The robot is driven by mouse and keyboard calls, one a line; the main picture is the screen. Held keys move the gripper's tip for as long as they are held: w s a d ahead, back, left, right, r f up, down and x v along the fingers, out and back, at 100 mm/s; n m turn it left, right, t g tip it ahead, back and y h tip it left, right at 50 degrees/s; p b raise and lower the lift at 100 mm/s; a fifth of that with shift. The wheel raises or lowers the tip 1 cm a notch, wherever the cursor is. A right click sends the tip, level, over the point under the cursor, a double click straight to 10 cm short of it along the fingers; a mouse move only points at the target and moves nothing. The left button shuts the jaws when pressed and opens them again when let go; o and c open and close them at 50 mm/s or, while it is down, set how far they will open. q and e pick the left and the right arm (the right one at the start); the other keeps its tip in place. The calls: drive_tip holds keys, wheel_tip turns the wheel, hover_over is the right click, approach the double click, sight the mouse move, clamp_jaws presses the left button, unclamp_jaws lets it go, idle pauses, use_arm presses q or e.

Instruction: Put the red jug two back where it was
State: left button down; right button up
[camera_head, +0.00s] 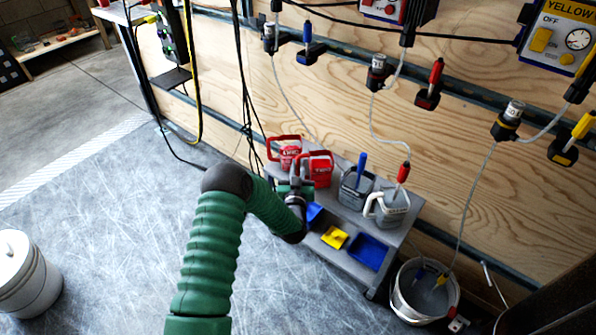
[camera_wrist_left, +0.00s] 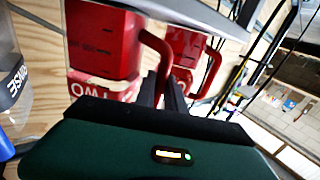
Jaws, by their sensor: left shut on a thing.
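The red jug two (camera_head: 320,170) is at the left end of the grey cart's top, and I cannot tell whether its base touches the top. It fills the upper left of the left wrist view (camera_wrist_left: 103,45), with its label upside down. My left gripper (camera_head: 297,176) is shut on its handle; the dark fingers (camera_wrist_left: 163,92) meet the red handle in the wrist view. Another red jug (camera_head: 289,155) with a pale label stands just left of and behind it. It also shows behind the handle in the wrist view (camera_wrist_left: 186,47). My right gripper is not in view.
The grey cart (camera_head: 335,203) also holds two grey containers (camera_head: 353,190) (camera_head: 391,210) to the right, and blue and yellow trays (camera_head: 369,251) below. Hoses hang from the plywood wall (camera_head: 330,100). A white bucket (camera_head: 425,292) stands at right.

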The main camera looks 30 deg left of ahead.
use_arm(q)
drive_tip(key=shift+r, duration=0.1)
drive_tip(key=c, duration=1.4)
unclamp_jaws()
